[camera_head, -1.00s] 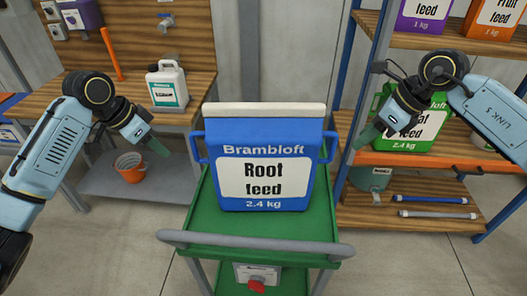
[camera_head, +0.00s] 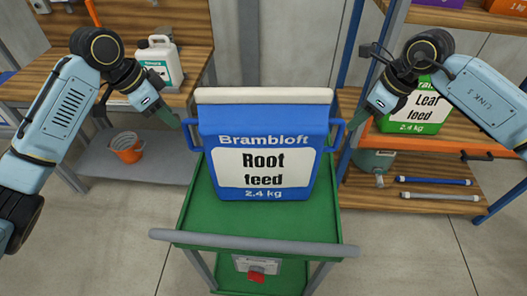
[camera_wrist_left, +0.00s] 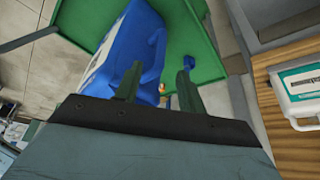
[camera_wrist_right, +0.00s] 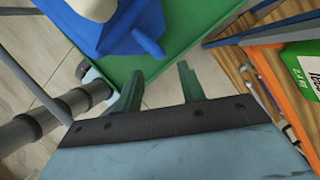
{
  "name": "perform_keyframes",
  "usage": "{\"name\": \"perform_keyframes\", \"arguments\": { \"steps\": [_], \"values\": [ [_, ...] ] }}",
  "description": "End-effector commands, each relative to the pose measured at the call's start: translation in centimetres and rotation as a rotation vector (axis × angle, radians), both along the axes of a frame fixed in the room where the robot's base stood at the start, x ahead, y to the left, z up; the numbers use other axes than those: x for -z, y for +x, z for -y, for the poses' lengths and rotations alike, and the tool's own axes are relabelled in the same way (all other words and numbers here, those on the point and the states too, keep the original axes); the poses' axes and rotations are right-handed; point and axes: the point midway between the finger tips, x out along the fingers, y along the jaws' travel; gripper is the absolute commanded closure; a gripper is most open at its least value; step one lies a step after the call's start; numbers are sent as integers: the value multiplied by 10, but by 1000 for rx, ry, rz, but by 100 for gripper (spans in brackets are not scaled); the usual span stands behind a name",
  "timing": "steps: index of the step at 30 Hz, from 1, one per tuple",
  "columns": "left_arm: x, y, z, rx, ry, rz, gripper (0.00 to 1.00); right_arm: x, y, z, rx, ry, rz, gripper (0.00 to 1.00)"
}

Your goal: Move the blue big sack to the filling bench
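The blue big sack (camera_head: 265,150), labelled "Root feed", stands upright on the green cart (camera_head: 250,222), with a cream top and a loop handle on each side. My left gripper (camera_head: 176,122) is by its left handle (camera_head: 190,132). In the left wrist view the open fingers (camera_wrist_left: 157,82) have that handle close to the tips; whether it lies between them is unclear. My right gripper (camera_head: 358,124) is by the right handle (camera_head: 337,132). In the right wrist view its fingers (camera_wrist_right: 160,88) are open and empty, with the handle just beyond them. A wooden bench (camera_head: 190,65) stands back left.
A white jug (camera_head: 159,62) stands on the bench, and an orange bucket (camera_head: 127,148) is on its lower shelf. A shelf rack (camera_head: 430,146) at right holds a green Leaf feed sack (camera_head: 418,108). Bare floor lies in front.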

Motion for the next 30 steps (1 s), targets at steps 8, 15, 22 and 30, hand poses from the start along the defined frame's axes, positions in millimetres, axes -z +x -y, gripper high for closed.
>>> {"name": "perform_keyframes", "arguments": {
  "steps": [8, 15, 22, 30],
  "values": [
    [50, 11, 18, 1, -1, -4, 60, 50, 11, -18, 0, 1, -3, 60],
    [74, 17, 26, 0, 0, -2, 60, 74, 17, -25, 1, 0, -2, 60],
    [78, 18, 27, 0, 0, 0, 60, 78, 18, -27, -1, 0, 0, 60],
    [78, 18, 27, 0, 0, 0, 75, 78, 18, -27, 0, 0, 0, 75]
  ]
}}
